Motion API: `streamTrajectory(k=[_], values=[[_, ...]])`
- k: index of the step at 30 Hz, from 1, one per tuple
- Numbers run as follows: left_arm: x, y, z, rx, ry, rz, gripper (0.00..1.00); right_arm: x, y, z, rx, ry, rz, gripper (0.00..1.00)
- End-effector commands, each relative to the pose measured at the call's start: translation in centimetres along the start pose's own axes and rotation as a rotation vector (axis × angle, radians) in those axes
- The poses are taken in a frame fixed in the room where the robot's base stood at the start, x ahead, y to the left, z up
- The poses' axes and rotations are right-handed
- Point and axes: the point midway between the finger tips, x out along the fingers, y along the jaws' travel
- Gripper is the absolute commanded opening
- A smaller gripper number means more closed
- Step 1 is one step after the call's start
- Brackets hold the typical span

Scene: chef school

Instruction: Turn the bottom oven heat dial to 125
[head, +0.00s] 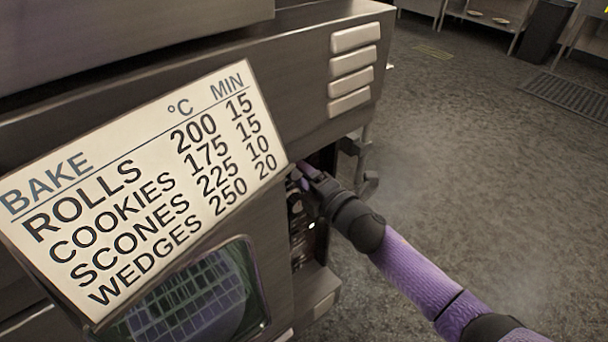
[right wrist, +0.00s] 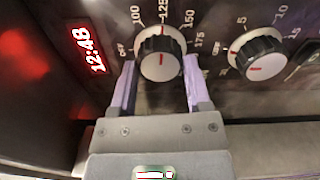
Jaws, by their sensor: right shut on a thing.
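The heat dial (right wrist: 162,45) is a white-faced knob with a dark ridged rim in the right wrist view. Marks from OFF through 100, 125, 150 and 175 run around it. Its red line points up, at about the 125 mark. My right gripper (right wrist: 160,66) is shut on this dial, one purple finger on each side. In the head view my right gripper (head: 304,174) reaches into the oven's right front side, where the panel is mostly hidden by the sign and the oven's edge. My left gripper is not in view.
A second knob (right wrist: 262,58), marked 5, 10, 15, sits right of the heat dial. A red clock display (right wrist: 88,50) reads 12:48. A bake chart sign (head: 150,190) covers much of the oven front, above a glass window (head: 190,300). The floor (head: 470,170) at right is clear.

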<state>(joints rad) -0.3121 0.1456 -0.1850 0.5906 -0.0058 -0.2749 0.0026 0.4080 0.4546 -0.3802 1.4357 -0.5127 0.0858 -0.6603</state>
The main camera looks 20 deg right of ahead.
Motion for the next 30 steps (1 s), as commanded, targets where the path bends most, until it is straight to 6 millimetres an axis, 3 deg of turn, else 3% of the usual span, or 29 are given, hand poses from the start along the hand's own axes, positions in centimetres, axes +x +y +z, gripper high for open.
streamTrajectory(k=[2,3,7,17,27,30], values=[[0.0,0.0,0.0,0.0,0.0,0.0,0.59,0.0,-0.1,-0.1,0.001,0.001,-0.002,0.03],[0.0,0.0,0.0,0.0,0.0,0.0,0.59,0.0,-0.1,-0.1,0.001,0.001,-0.002,0.68],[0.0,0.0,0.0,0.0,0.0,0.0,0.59,0.0,-0.1,-0.1,0.001,0.001,-0.002,0.96],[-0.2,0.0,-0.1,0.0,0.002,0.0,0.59,-0.4,0.0,0.0,0.002,0.0,-0.002,0.97],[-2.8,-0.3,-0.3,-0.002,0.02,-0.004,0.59,-7.9,0.3,0.0,0.001,0.0,-0.003,0.97],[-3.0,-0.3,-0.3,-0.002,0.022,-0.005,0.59,-9.3,0.1,-0.1,0.002,0.001,-0.002,0.97]])
